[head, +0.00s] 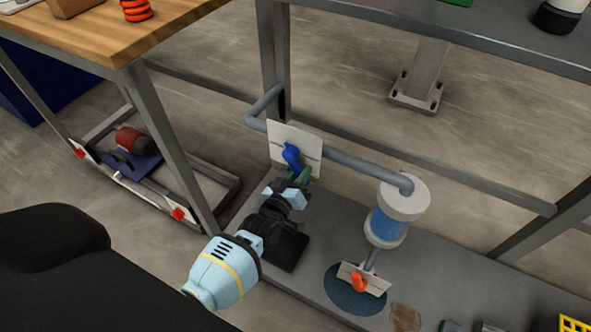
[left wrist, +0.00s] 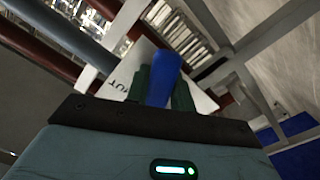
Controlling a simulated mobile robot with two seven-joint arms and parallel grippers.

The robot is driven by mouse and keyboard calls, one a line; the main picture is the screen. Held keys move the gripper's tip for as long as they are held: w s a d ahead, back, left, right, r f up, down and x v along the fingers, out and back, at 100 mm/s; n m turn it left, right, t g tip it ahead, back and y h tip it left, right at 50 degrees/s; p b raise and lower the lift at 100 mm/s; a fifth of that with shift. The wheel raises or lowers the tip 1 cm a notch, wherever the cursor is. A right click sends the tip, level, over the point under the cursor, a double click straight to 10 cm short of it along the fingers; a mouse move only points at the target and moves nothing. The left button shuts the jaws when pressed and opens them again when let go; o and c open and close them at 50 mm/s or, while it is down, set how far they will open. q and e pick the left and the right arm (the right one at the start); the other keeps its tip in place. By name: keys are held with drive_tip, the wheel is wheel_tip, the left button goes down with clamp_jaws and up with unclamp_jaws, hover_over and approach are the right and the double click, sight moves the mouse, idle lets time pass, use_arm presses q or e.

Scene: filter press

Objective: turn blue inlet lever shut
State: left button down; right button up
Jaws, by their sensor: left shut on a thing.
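The blue inlet lever (head: 291,156) sits in front of a white plate (head: 308,139) on the grey pipe at the middle of the head view. My left gripper (head: 300,177) reaches up to it from below left. In the left wrist view the blue lever (left wrist: 164,80) stands between the two dark green fingers of my left gripper (left wrist: 163,92), which are shut on it. The white plate (left wrist: 197,98) lies behind it with partly hidden dark lettering. The lever's far end and pivot are partly hidden. My right gripper is not in view.
The pipe (head: 350,160) runs right to a blue and white filter housing (head: 389,222). Below it an orange lever (head: 359,282) sits on another white plate. A wooden bench (head: 120,30) stands at upper left. Grey frame posts (head: 272,60) stand close behind the blue lever.

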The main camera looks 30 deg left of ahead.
use_arm(q)
drive_tip(key=shift+d+r+n, duration=0.2)
drive_tip(key=shift+d+n, duration=0.15)
drive_tip(key=shift+n, duration=0.35)
drive_tip(key=shift+d+r+n, duration=0.25)
drive_tip(key=shift+d+n, duration=0.05)
drive_tip(key=shift+n, duration=0.5)
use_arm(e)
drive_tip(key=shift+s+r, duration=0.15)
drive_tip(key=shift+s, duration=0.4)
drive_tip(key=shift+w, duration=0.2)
use_arm(q)
drive_tip(key=c, duration=1.2)
unclamp_jaws()
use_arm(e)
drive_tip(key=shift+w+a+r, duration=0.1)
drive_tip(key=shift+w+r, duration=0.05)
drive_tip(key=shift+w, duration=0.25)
